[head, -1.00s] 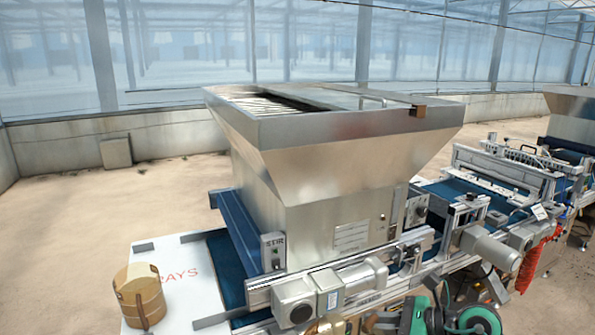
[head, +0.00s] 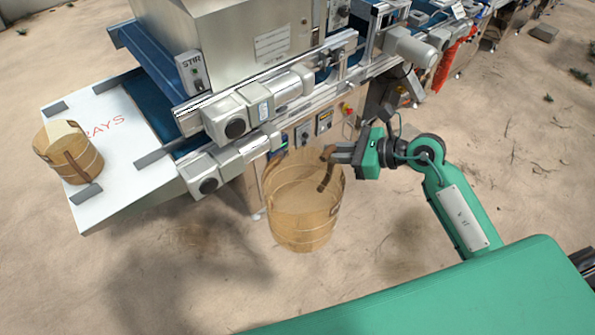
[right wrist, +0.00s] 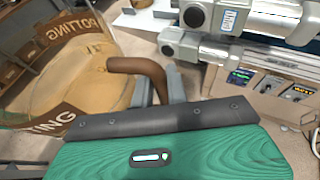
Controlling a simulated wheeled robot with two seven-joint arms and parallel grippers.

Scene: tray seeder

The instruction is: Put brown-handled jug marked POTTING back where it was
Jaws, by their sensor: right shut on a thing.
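The jug marked POTTING (head: 303,215) is a tan, see-through tub with a brown handle (head: 326,172). It hangs upright or nearly so in front of the machine, clear of the white board. My right gripper (head: 342,155) is shut on the handle from the right. In the right wrist view the jug (right wrist: 45,75) fills the left side, with POTTING lettering on its wall, and the brown handle (right wrist: 140,68) runs between the fingers. What the jug contains is unclear. My left gripper is not in view.
A similar tan jug (head: 55,147) stands on the white board (head: 110,190), left of the machine, its marking unreadable. Dark stops line the board's edges; free board lies right of that jug. The steel hopper (head: 230,45) and motors (head: 225,118) stand behind the held jug.

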